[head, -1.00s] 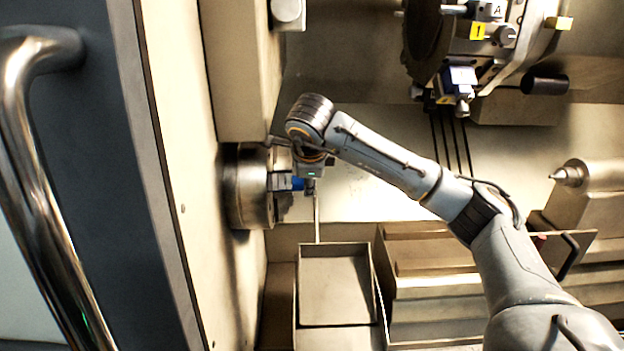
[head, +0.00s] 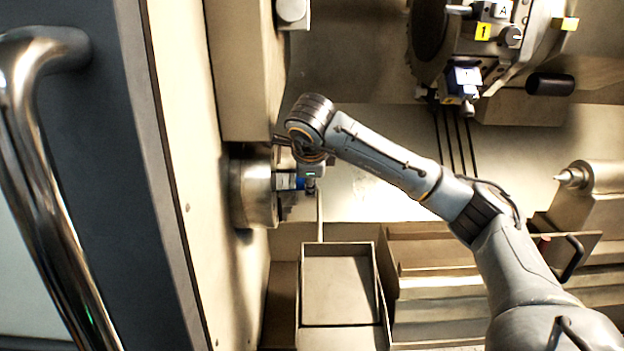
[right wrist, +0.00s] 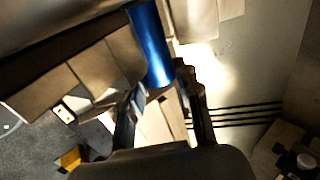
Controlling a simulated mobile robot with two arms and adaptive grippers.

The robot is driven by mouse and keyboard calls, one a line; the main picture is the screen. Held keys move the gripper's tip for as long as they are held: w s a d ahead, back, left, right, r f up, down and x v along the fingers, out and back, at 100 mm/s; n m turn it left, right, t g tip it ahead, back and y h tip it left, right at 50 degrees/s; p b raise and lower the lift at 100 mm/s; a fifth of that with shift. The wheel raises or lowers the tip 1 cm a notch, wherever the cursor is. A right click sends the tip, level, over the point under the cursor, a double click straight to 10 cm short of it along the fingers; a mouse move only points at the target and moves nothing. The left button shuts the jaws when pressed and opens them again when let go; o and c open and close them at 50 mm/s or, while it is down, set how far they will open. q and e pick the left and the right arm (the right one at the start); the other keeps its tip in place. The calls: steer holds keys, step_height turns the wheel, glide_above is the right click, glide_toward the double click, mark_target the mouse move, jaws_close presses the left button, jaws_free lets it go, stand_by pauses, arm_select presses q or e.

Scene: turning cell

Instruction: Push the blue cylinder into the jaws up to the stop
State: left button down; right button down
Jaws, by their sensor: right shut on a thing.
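The blue cylinder (head: 299,184) lies level at the jaws (head: 284,181) of the chuck (head: 252,192) in the head view, partly covered by my gripper. My right gripper (head: 310,186) is shut on its outer part, to the right of the jaws. In the right wrist view the blue cylinder (right wrist: 151,45) runs between the fingers of the right gripper (right wrist: 160,82). Its far end is out of that view, so the stop and the depth in the jaws are hidden. My left gripper is not in view.
A tool turret (head: 480,50) hangs at the upper right. A tailstock centre (head: 572,177) points left at the right side. An open-topped bin (head: 338,248) sits below the chuck. The door with its handle (head: 40,190) is at the left.

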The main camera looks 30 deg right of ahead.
steer(key=shift+a, duration=0.1)
stand_by(0.5)
steer(key=c, duration=1.4)
jaws_free()
steer(key=shift+f, duration=0.1)
steer(key=o, duration=0.5)
steer(key=shift+w+a, duration=0.15)
steer(key=shift+a, duration=0.05)
steer(key=shift+o, duration=0.7)
steer(key=shift+d, duration=0.1)
steer(key=shift+d, duration=0.1)
steer(key=s+d+b, duration=0.1)
steer(key=s+d, duration=0.2)
steer(key=d, duration=0.2)
steer(key=shift+s+d+b, duration=0.25)
steer(key=shift+s+b, duration=0.05)
steer(key=shift+b, duration=0.1)
steer(key=shift+f, duration=0.1)
